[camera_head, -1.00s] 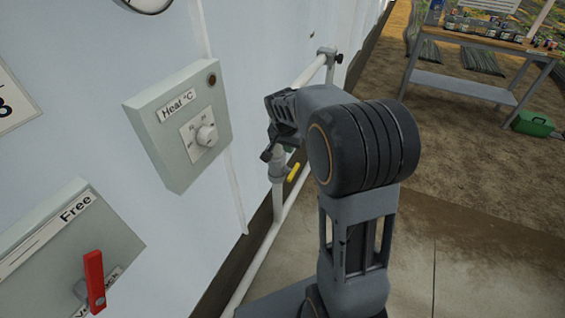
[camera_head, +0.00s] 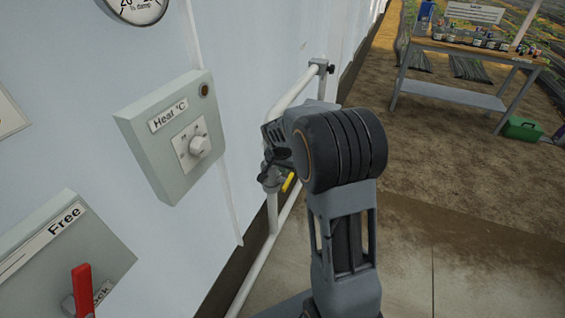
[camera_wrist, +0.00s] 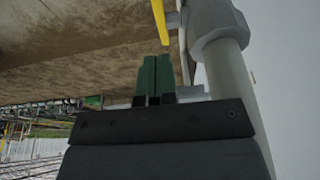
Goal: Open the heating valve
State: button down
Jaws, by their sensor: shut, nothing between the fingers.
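The heating valve sits on the white pipe low on the wall, and its yellow lever (camera_head: 288,182) shows just beside my gripper (camera_head: 266,180) in the head view. In the wrist view the yellow lever (camera_wrist: 159,20) hangs down from the top, and the grey pipe fitting (camera_wrist: 218,35) stands to its right. My gripper (camera_wrist: 154,62) is shut and empty, its two green fingertips together just below the lever's end in the picture. I cannot tell whether they touch it. My arm hides part of the valve in the head view.
A grey "Heat °C" box (camera_head: 155,170) with a white dial is on the wall at left. Below it is a "Free" box (camera_head: 85,240) with a red handle (camera_head: 82,290). A workbench (camera_head: 470,55) with bottles stands far right. The floor between is open.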

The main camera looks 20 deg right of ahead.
send_over(286, 184)
jog(key=f, duration=0.5)
jog(key=shift+s+a+f+b, duration=0.25)
jog(key=shift+s+b, duration=0.05)
jog(key=shift+s, duration=0.05)
jog(key=shift+f, duration=0.95)
jog(key=shift+a+f+b, duration=0.1)
jog(key=shift+f+b, duration=0.05)
jog(key=shift+b, duration=0.35)
jog(key=shift+f+b, duration=0.15)
jog(key=shift+b, duration=0.45)
jog(key=shift+h+b, duration=0.3)
jog(key=shift+b, duration=0.1)
